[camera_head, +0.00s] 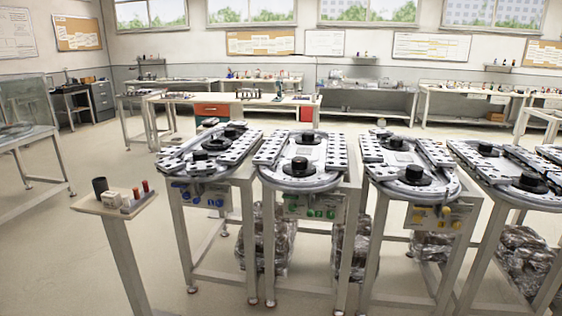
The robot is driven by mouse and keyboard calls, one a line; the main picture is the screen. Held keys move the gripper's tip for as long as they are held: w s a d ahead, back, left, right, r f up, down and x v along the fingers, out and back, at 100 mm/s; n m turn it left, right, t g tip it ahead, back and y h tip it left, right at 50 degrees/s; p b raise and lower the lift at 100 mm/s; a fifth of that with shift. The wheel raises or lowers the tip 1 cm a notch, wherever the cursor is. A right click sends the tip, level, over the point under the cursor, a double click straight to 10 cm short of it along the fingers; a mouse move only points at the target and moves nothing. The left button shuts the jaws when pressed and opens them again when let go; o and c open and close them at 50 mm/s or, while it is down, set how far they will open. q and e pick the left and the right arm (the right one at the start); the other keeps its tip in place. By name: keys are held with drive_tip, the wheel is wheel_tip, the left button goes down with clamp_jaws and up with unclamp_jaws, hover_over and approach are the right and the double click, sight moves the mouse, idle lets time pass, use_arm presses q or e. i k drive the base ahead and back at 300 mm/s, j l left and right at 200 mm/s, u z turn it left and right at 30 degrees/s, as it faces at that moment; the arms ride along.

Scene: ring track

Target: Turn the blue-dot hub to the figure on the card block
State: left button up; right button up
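Several ring-track stations stand in a row. The leftmost one (170,168) has a panel with blue marks (200,194) on its front. Its near black hub (200,156) and far black hub (231,133) sit within the oval of pale track plates. No blue dot can be made out on a hub at this size. A small post stand (88,206) at the left front carries a beige block (112,199), which may be the card block; no figure on it is readable. Neither of my grippers is in view.
The stand also holds a dark cup (100,186) and red-topped pegs (146,186). The other stations have a green-marked panel (310,207) and a yellow-marked panel (437,216). Wrapped bundles (265,243) lie beneath. The floor between stand and stations is open; a glass-sided table (40,145) is far left.

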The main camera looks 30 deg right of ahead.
sight(413, 171)
drive_tip(key=l+z, duration=0.15)
drive_tip(key=z, duration=1.1)
